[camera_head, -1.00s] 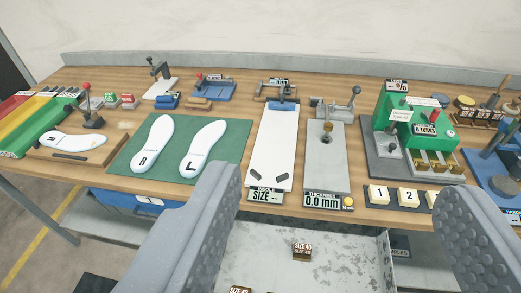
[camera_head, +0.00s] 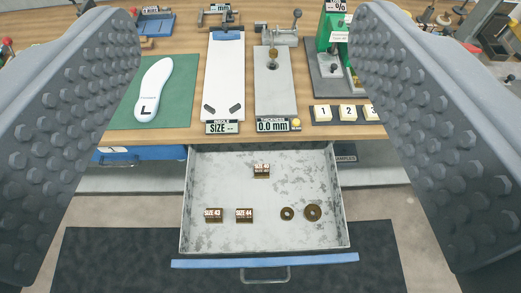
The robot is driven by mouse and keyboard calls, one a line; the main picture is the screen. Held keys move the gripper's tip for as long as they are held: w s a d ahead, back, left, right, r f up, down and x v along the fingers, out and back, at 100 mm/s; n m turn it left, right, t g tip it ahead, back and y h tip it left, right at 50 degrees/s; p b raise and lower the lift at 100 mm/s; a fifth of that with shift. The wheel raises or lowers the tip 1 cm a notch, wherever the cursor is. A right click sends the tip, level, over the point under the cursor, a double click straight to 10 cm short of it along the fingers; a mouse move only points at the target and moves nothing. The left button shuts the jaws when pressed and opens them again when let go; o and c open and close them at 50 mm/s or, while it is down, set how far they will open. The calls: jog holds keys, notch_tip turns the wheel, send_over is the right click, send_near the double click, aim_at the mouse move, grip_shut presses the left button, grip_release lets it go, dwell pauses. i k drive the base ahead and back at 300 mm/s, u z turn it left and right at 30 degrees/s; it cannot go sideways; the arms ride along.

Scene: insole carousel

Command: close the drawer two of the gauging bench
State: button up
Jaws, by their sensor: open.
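An open grey metal drawer (camera_head: 215,172) sticks out from under the bench, in the middle of the view. Its front edge has a blue strip (camera_head: 330,259) and a grey bar handle (camera_head: 265,276). Inside lie several small brown blocks, among them SIZE 43 (camera_head: 213,215) and SIZE 44 (camera_head: 244,215), and two round discs (camera_head: 312,213). My gripper (camera_head: 245,150) is open and empty, with one finger on each side of the drawer in the picture. I see no contact with the drawer.
The wooden bench top (camera_head: 170,133) above the drawer holds a green mat (camera_head: 180,95) with an L insole, a white size board (camera_head: 224,75), a thickness gauge (camera_head: 276,90) and numbered blocks (camera_head: 348,112). A dark mat (camera_head: 120,262) lies on the floor.

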aim_at(303, 174)
jog(key=z, duration=1.95)
jog(key=k, duration=1.5)
jog(key=u, duration=0.95)
